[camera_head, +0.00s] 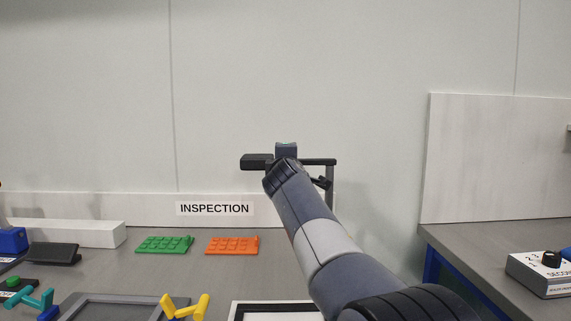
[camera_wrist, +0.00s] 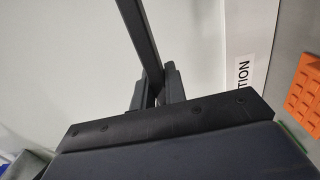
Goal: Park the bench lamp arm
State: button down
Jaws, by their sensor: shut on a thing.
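The bench lamp is dark, with a blocky head (camera_head: 256,161) at the left, a horizontal lamp arm (camera_head: 319,161) and an upright post (camera_head: 331,185) at the right. My gripper (camera_head: 286,150) is at the lamp arm, between head and post, and my own arm hides part of both. In the wrist view, the two fingers of my gripper (camera_wrist: 157,86) are closed on a long dark bar (camera_wrist: 139,35), which is the lamp arm. The lamp head cannot be made out in the wrist view.
The INSPECTION sign (camera_head: 214,209) is on the low back panel. Green (camera_head: 164,244) and orange (camera_head: 232,245) trays lie on the grey bench. A second bench with a dial box (camera_head: 545,273) is at the right.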

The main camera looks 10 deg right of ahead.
jog(key=c, duration=1.4)
grip_release()
jog(key=shift+w, duration=0.1)
jog(key=shift+c, duration=0.2)
jog(key=b+v, duration=0.1)
jog(key=v, duration=0.9)
jog(key=shift+s+b, duration=0.35)
jog(key=shift+s, duration=0.05)
jog(key=p+x, duration=0.1)
jog(key=x, duration=0.9)
jog(key=shift+w+p, duration=0.4)
